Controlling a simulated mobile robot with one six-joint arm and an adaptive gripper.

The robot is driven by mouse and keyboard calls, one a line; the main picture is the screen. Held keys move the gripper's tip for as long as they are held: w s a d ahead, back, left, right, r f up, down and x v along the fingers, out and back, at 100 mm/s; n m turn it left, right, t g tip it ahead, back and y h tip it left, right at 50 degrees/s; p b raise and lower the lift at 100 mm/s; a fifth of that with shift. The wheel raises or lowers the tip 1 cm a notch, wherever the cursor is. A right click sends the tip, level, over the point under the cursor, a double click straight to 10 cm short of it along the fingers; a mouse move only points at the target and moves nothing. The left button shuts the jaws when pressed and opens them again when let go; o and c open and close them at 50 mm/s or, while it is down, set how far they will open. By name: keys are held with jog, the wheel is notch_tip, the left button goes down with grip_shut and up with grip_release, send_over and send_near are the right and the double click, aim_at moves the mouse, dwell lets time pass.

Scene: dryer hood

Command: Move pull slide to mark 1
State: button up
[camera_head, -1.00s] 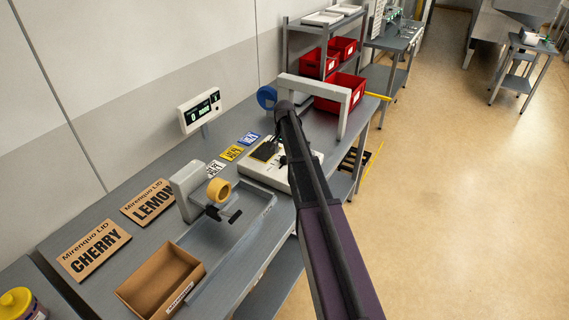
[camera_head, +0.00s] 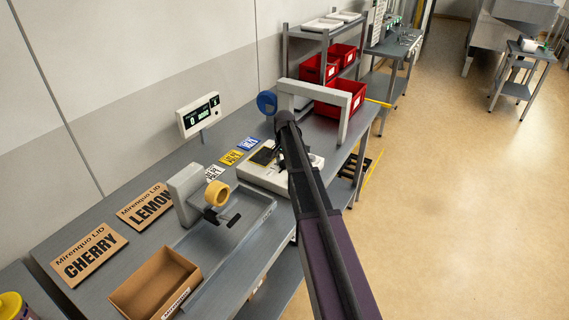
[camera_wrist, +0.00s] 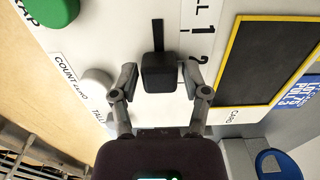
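The pull slide's black square knob (camera_wrist: 159,73) stands on a white panel in the wrist view. Its dark slot (camera_wrist: 158,34) runs up from it. A printed 1 (camera_wrist: 190,44) and 2 (camera_wrist: 197,58) lie to its right, beside a PULL label partly cut off at the top. My gripper (camera_wrist: 159,76) has one finger on each side of the knob. The fingers are apart, with what looks like a narrow gap on both sides; contact is not clear. In the head view, my arm partly hides the white machine (camera_head: 262,178) and covers the knob.
A green button (camera_wrist: 53,12) and a grey knob (camera_wrist: 96,84) sit left of the slide. A yellow-edged black card area (camera_wrist: 268,60) lies right. In the head view, a white arch (camera_head: 346,118) rises behind the machine, and a tape dispenser (camera_head: 184,185) stands left.

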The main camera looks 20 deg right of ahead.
aim_at(280, 172)
grip_shut()
jog(key=shift+s+a, duration=1.15)
jog(key=shift+a, duration=0.15)
jog(key=o, duration=0.5)
grip_release()
jog(key=shift+a, duration=0.1)
jog(key=shift+o, duration=0.2)
jog(key=shift+w, duration=0.15)
